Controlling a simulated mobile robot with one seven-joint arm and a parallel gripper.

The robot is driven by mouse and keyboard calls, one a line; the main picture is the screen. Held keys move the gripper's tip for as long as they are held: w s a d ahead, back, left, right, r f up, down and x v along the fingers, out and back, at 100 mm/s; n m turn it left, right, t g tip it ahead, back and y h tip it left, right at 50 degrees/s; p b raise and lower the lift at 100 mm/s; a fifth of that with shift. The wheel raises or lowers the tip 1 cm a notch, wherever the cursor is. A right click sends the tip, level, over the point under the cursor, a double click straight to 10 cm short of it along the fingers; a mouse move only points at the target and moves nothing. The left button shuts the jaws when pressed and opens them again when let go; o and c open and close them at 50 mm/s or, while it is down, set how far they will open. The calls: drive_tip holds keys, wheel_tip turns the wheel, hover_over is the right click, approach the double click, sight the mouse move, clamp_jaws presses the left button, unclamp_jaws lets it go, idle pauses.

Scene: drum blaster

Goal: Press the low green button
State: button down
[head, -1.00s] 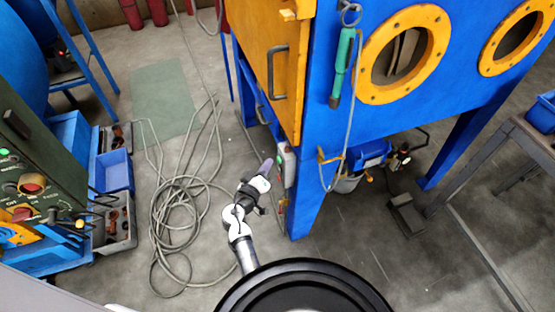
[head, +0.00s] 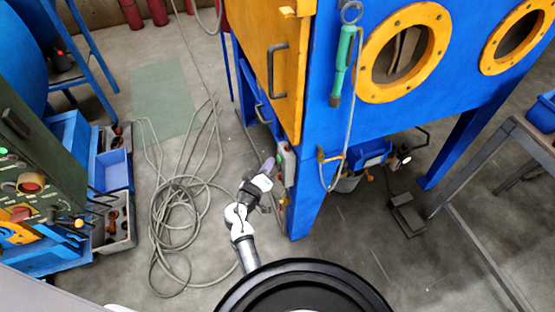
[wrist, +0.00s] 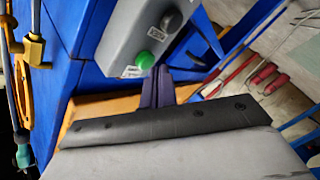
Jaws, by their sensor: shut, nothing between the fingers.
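The green button (wrist: 146,60) is a round cap low on a grey control box (wrist: 140,30), which also has a dark round knob (wrist: 171,20) further along it. In the head view the control box (head: 287,160) hangs on the blue cabinet's near corner, and the button's face cannot be made out. My gripper (wrist: 158,72) is shut and empty. Its dark purple fingertips are close beside the button, just below and right of it in the wrist view. Contact cannot be told. In the head view my gripper (head: 268,164) is just left of the box.
The blue cabinet (head: 330,120) with an orange door (head: 265,60) stands beside my arm. A green-handled tool (head: 342,60) hangs on its front. Coiled cable (head: 180,225) lies on the floor at left. A green control console (head: 45,165) stands at far left.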

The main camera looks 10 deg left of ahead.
drive_tip(key=shift+w+d, duration=0.3)
drive_tip(key=shift+d, duration=0.15)
idle(1.0)
drive_tip(key=shift+a, duration=0.1)
drive_tip(key=shift+s+a+b, duration=0.5)
drive_tip(key=shift+a+b, duration=0.1)
drive_tip(key=shift+a, duration=0.05)
drive_tip(key=s+a+b, duration=0.1)
drive_tip(key=a, duration=0.1)
drive_tip(key=s+a, duration=0.1)
drive_tip(key=a, duration=0.1)
drive_tip(key=shift+s+b, duration=0.35)
drive_tip(key=shift+s, duration=0.05)
idle(0.8)
